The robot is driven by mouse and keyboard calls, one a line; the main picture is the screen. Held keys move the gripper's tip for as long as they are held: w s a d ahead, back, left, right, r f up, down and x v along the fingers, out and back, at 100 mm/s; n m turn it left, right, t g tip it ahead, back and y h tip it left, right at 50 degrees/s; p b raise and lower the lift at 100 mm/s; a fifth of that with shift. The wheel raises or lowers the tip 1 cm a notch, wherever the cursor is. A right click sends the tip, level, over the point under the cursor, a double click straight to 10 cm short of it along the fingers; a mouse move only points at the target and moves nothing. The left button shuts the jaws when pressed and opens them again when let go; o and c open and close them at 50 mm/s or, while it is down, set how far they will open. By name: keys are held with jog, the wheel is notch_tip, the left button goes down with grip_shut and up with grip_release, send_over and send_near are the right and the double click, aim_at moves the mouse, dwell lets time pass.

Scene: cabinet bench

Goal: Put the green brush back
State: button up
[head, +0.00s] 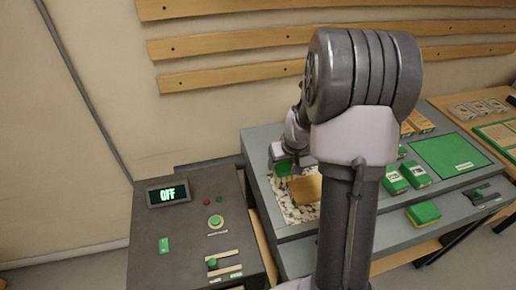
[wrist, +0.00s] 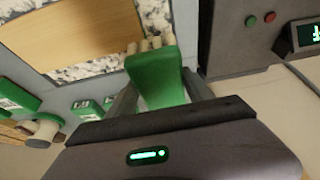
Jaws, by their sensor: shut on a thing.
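My gripper (wrist: 160,92) is shut on the green brush (wrist: 158,75), whose pale bristles point away from the wrist camera. In the head view, the brush (head: 283,167) shows beneath my gripper, over or beside the back left part of a tray of pale speckled bits (head: 291,211). The speckled bits also show in the wrist view (wrist: 98,68). Whether the bristles touch anything is not clear. My arm hides part of the bench in the head view.
A wooden block (head: 306,188) lies on the speckled bits. A dark control cabinet with an OFF display (head: 168,195) stands at left. To the right are green boxes (head: 415,174), a green mat (head: 449,155), and a green-and-yellow sponge (head: 424,212). Wooden rails (head: 235,72) line the wall.

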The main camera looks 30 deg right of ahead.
jog(key=w+d, duration=0.2)
jog(key=w, duration=0.2)
jog(key=w+d+f, duration=0.1)
jog(key=w+d, duration=0.1)
jog(key=w, duration=0.2)
jog(key=w+d, duration=0.2)
jog(key=w, duration=0.3)
jog(key=shift+f+b, duration=0.2)
jog(key=shift+b, duration=0.1)
jog(key=f+b, duration=0.1)
jog(key=f, duration=0.1)
jog(key=f+b, duration=0.1)
jog(key=shift+w+f, duration=0.2)
jog(key=shift+f, duration=0.2)
jog(key=shift+r, duration=0.15)
jog(key=o, duration=0.9)
jog(key=shift+f, duration=0.2)
jog(key=o, duration=0.4)
jog(key=shift+c, duration=0.2)
jog(key=shift+o, duration=0.3)
